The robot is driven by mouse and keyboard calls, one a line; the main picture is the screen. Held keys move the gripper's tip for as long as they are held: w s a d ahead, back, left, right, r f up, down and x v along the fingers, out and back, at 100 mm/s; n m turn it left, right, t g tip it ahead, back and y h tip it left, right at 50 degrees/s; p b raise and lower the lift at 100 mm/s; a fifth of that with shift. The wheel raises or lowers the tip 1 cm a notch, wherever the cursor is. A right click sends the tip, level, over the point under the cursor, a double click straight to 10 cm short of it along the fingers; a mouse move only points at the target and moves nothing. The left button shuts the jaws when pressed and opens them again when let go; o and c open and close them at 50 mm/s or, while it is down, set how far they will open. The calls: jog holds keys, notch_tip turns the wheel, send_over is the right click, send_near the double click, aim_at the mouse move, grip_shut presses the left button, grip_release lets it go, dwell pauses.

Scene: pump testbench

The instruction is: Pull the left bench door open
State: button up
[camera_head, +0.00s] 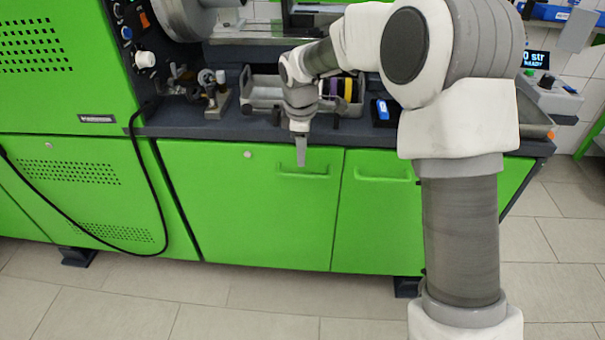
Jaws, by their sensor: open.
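The left bench door (245,212) is a green panel below the dark bench top, with a round lock near its upper left. It looks shut, flush with the bench front. Its green bar handle (318,174) is near the upper right corner. My gripper (301,162) points down in front of the door at the handle's height and hides part of the handle. Its fingers are seen edge-on, so the gap between them does not show. I cannot tell whether they touch the handle. No held object shows.
The right bench door (374,222) has its own handle (382,175). A grey tray (262,96) and a blue-screened device (384,110) lie on the bench top (357,134). A black cable (150,175) hangs at left. The tiled floor (270,307) ahead is clear.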

aim_at(303, 174)
jog(key=f, duration=0.2)
jog(key=w+f+b, duration=0.1)
jog(key=f, duration=0.2)
jog(key=f+b, duration=0.1)
jog(key=f, duration=0.1)
jog(key=shift+w+f, duration=0.3)
jog(key=shift+f, duration=0.05)
jog(key=shift+c, duration=0.3)
grip_shut()
dwell(0.8)
